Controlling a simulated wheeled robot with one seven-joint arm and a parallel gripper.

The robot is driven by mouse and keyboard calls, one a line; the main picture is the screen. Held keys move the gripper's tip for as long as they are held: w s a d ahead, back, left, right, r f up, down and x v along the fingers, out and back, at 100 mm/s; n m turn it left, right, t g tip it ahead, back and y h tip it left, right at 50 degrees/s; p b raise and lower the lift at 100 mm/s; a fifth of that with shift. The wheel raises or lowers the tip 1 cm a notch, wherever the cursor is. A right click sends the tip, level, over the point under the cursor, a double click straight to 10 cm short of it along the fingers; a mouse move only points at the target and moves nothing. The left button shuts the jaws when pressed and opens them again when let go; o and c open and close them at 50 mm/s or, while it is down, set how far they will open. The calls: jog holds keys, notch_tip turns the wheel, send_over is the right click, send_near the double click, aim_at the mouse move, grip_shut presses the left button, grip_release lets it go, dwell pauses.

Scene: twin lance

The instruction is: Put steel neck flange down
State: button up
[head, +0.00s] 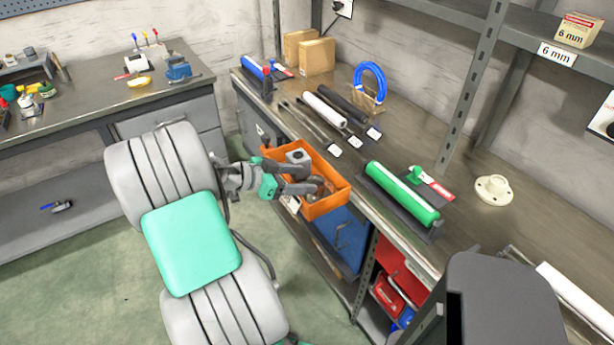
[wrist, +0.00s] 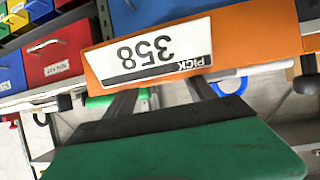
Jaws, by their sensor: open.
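My gripper (head: 309,180) is open at the orange bin (head: 338,202) on the bench edge. Its two dark fingers reach over the bin's near side, apart from each other. In the bin are a grey block with a hole (head: 297,157) and brownish-grey round metal parts (head: 322,186). One of these may be the steel neck flange, but the fingers partly hide them and I cannot tell. The wrist view shows the fingers (wrist: 162,98) in front of the orange bin wall (wrist: 255,40) with its upside-down label "PICK 358". No flange shows between them there.
A cream flange (head: 493,190) lies on the bench at right. A green roll (head: 402,193) on a dark stand is right of the bin. Rods, a white roll (head: 324,110) and cardboard boxes (head: 317,56) stand behind. A shelf upright (head: 470,85) rises at the bench's back.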

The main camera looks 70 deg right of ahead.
jog(key=v, duration=1)
jog(key=w+a+f+n+t+y, duration=0.2)
jog(key=w+a+f+n+t, duration=0.1)
jog(key=w+a+n+t, duration=0.8)
jog(key=w+a+n+y, duration=0.1)
jog(key=a+n+y, duration=0.2)
jog(key=a+n, duration=0.5)
jog(key=w+a+n+t+y, duration=0.1)
jog(key=a+n+y, duration=0.2)
jog(key=a+n, duration=0.5)
jog(key=a, duration=1.3)
jog(key=shift+w+a+y, duration=0.15)
jog(key=shift+w+y, duration=0.15)
jog(key=shift+y, duration=0.1)
jog(key=shift+f, duration=0.1)
jog(key=shift+c, duration=0.2)
